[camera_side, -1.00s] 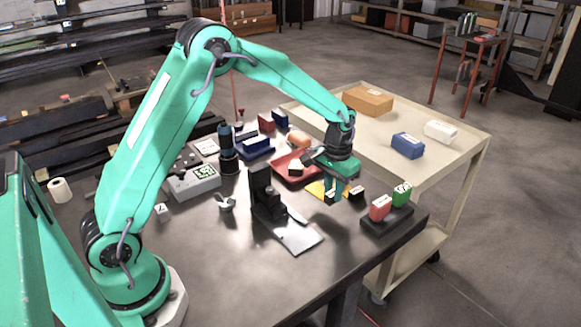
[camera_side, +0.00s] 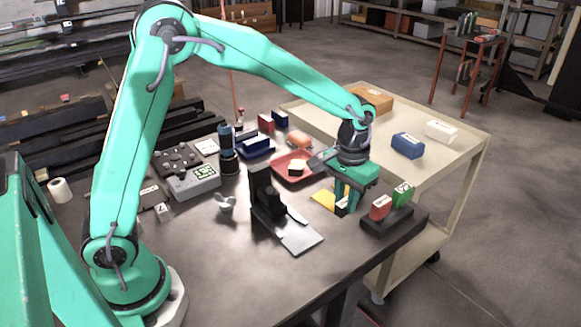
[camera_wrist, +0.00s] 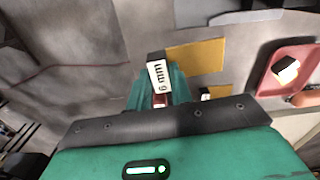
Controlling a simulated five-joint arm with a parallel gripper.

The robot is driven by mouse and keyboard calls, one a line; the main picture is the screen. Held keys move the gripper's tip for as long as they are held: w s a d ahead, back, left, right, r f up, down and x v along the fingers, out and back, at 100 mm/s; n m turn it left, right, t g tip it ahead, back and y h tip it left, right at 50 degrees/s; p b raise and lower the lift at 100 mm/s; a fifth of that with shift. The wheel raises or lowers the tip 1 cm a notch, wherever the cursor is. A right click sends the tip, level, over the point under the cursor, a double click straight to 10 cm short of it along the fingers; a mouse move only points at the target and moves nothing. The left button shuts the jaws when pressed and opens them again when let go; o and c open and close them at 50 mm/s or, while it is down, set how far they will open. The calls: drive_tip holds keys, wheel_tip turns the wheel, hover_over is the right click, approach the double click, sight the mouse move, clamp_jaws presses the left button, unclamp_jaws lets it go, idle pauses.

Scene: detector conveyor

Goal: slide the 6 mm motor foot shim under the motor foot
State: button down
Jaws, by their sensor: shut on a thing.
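The 6 mm shim (camera_wrist: 157,72) is a black block with a white "6 mm" label. In the wrist view it sits between the green fingers of my gripper (camera_wrist: 158,95), which is shut on it. In the side view my gripper (camera_side: 346,200) is low over the table beside the yellow patch. A black piece with a white face (camera_side: 341,208) shows at its fingertips; its mark is unreadable there. A black upright fixture (camera_side: 265,195) with a grey plate (camera_side: 301,239) stands to the left, apart from my gripper. It may carry the motor foot; I cannot tell.
A black stand with a red block (camera_side: 380,207) and a green block (camera_side: 403,194) is close on the right. A red tray (camera_side: 283,173) lies behind. Another small labelled block (camera_wrist: 205,94) lies by the yellow patch (camera_wrist: 195,56). The front table is clear.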

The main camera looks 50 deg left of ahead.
idle(0.4)
drive_tip(key=s+a+f+m, duration=0.1)
drive_tip(key=s+a+f, duration=0.3)
drive_tip(key=s+a, duration=0.2)
drive_tip(key=shift+s+a+f, duration=0.15)
drive_tip(key=shift+s+f, duration=0.05)
drive_tip(key=shift+f, duration=0.05)
drive_tip(key=shift+f, duration=0.2)
idle(0.4)
drive_tip(key=shift+f, duration=2.15)
drive_tip(key=shift+f, duration=0.6)
drive_tip(key=shift+a, duration=3.45)
drive_tip(key=c, duration=1.2)
unclamp_jaws()
drive_tip(key=shift+c, duration=0.2)
drive_tip(key=shift+a, duration=0.1)
drive_tip(key=shift+c, duration=0.2)
